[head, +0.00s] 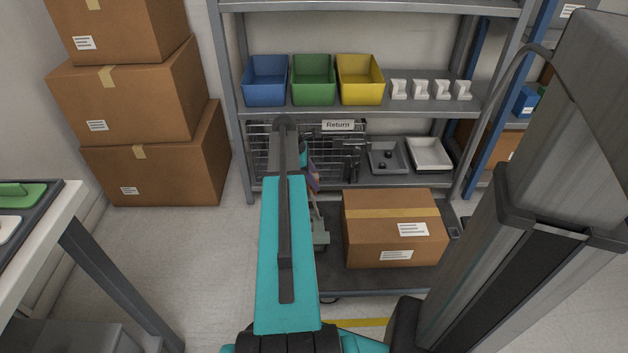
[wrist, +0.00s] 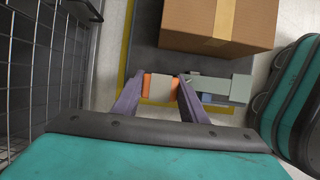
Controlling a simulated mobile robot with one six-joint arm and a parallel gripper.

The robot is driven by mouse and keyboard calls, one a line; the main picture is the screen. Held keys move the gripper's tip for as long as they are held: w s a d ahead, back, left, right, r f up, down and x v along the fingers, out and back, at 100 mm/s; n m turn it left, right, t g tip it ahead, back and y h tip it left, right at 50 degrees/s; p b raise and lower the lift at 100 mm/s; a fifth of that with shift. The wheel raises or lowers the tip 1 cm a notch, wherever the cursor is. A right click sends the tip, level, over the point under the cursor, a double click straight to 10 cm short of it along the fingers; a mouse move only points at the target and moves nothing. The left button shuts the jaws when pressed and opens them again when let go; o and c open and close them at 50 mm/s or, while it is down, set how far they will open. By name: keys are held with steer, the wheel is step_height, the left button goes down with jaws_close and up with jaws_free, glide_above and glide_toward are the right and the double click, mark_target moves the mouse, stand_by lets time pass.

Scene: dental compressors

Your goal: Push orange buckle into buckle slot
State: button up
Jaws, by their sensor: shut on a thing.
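My gripper (wrist: 161,83) has two purple fingers and is shut on the orange buckle (wrist: 147,86). The buckle shows orange at both sides, with a pale middle between the fingertips. A grey-green piece (wrist: 240,89) with a paler bar (wrist: 213,85) lies just right of the right finger. It may be the buckle slot part, but the opening is not visible. I cannot tell whether the buckle touches it. In the head view my arm hides the buckle; a purple finger (head: 313,179) and the grey-green piece (head: 320,233) show beside the arm.
A cardboard box (head: 393,235) stands on the bottom shelf right of the grey-green piece. A wire basket (head: 340,165) with a Return label is close by the arm. Coloured bins (head: 313,80) stand above. Open floor (head: 195,250) lies to the left.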

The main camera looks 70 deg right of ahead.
steer(key=shift+r+p, duration=3.95)
steer(key=shift+r, duration=0.55)
steer(key=shift+s, duration=0.1)
